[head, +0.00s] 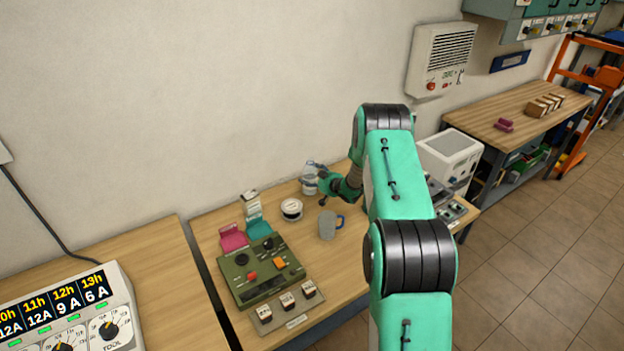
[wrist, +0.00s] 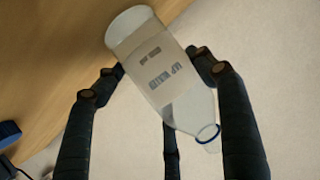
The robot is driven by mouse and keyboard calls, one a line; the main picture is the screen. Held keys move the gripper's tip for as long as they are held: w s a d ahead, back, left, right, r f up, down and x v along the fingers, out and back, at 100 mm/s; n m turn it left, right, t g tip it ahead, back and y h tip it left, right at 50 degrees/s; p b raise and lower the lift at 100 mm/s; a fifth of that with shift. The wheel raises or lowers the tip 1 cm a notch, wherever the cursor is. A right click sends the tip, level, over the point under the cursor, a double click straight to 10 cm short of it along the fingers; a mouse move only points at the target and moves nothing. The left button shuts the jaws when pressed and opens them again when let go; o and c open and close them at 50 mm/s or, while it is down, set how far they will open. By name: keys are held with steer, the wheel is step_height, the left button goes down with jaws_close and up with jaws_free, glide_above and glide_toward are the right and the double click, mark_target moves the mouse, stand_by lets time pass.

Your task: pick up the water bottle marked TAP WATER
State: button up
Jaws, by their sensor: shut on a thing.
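The water bottle (wrist: 155,70) is clear with a pale label that reads TAP WATER and a blue ring at its neck. In the wrist view it lies slanted across my gripper (wrist: 165,75), whose dark fingers are shut on it. In the head view the bottle (head: 310,178) is small, at the back of the wooden table near the wall, with my gripper (head: 326,180) at its right side. I cannot tell from these views whether its base touches the table.
A green control box (head: 262,272), a pink holder (head: 233,238) and a teal holder (head: 257,226) are to the left. A white device (head: 448,158) stands right of my arm.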

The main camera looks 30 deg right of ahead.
mark_target(312, 159)
steer(key=shift+r, duration=0.25)
steer(key=shift+r+p, duration=0.8)
steer(key=shift+r, duration=3.75)
steer(key=shift+r, duration=0.15)
